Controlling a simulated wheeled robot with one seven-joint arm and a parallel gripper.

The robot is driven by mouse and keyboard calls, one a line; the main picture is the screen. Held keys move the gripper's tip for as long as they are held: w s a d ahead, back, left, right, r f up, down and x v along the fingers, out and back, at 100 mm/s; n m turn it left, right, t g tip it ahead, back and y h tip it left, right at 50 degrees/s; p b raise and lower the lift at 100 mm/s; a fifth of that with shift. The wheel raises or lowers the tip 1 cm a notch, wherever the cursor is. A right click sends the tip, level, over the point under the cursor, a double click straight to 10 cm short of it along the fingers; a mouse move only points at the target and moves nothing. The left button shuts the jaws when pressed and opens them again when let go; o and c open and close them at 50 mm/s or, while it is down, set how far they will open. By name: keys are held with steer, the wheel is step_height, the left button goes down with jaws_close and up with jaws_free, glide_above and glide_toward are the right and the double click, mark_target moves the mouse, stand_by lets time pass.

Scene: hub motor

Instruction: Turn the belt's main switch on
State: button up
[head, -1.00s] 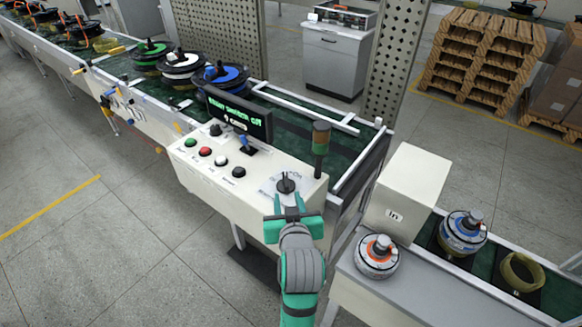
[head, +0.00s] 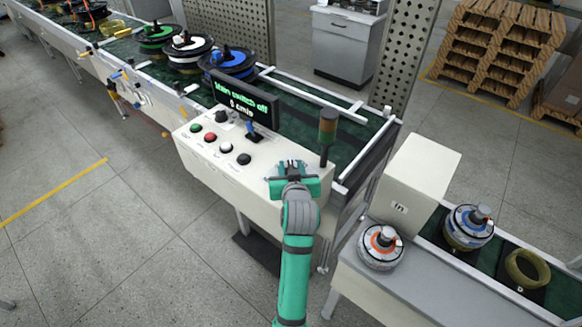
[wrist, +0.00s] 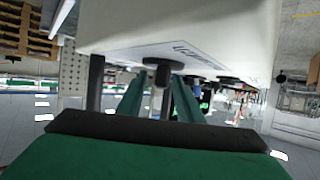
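The belt's main switch is a dark rotary knob on the right end of the white control panel (head: 262,185). In the head view my gripper covers most of it. In the wrist view the dark knob (wrist: 161,70) shows at the fingertips, in line with the gap between the two green fingers. My gripper (head: 291,165) is at the switch with its fingers apart; I cannot tell whether they touch the knob. The display (head: 240,101) on the panel reads "Main switch off" and "0 c/min".
Green, red, white and black buttons (head: 227,147) and a small blue-topped lever (head: 252,129) sit left of my gripper. A signal lamp post (head: 327,130) stands close on the right. The belt (head: 300,107) with spools runs behind. A white "In" box (head: 412,180) stands at right.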

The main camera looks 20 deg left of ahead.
steer(key=shift+w, duration=0.1)
jaws_close()
steer(key=shift+a+m+h, duration=0.1)
steer(key=shift+m+h, duration=0.3)
steer(key=shift+h, duration=0.1)
steer(key=m+t+h, duration=0.1)
steer(key=m+h, duration=0.2)
steer(key=h, duration=0.1)
steer(key=shift+m+g+h, duration=0.3)
steer(key=shift+m+h, duration=1.9)
steer(key=shift+h, duration=0.1)
steer(key=shift+f+m+h, duration=0.1)
steer(key=shift+m+h, duration=0.2)
jaws_free()
